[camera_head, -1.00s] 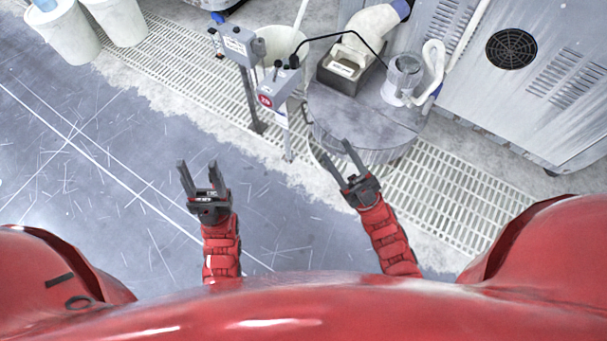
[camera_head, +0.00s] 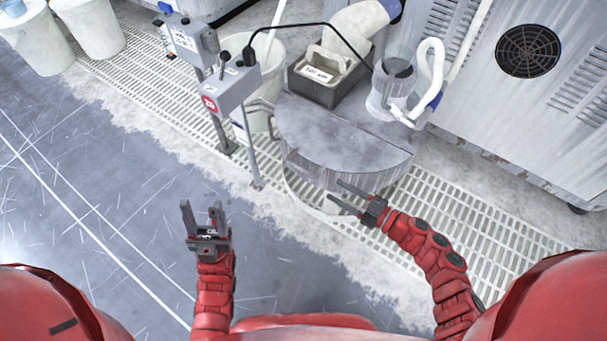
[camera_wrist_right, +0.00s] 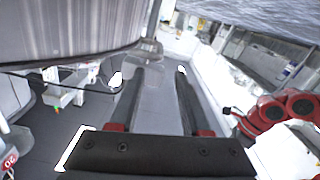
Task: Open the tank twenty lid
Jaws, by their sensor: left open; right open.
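The round grey tank (camera_head: 372,182) stands on the floor grating, with a flat grey lid (camera_head: 345,140) on its near half. My right gripper (camera_head: 335,190) is open and empty at the tank's near right side, just below the lid's front edge. In the right wrist view the tank's curved wall (camera_wrist_right: 70,35) fills the upper left, and a small metal tab (camera_wrist_right: 148,52) shows just beyond my open fingers (camera_wrist_right: 150,75). I cannot tell if they touch. My left gripper (camera_head: 202,205) is open and empty over the floor.
A dark box with a white label (camera_head: 322,75) and a clear cylinder with a white hose (camera_head: 393,85) sit on the tank's rear. A control box with a red mark (camera_head: 222,92) stands on a post left of the tank. A metal cabinet (camera_head: 540,110) is at right.

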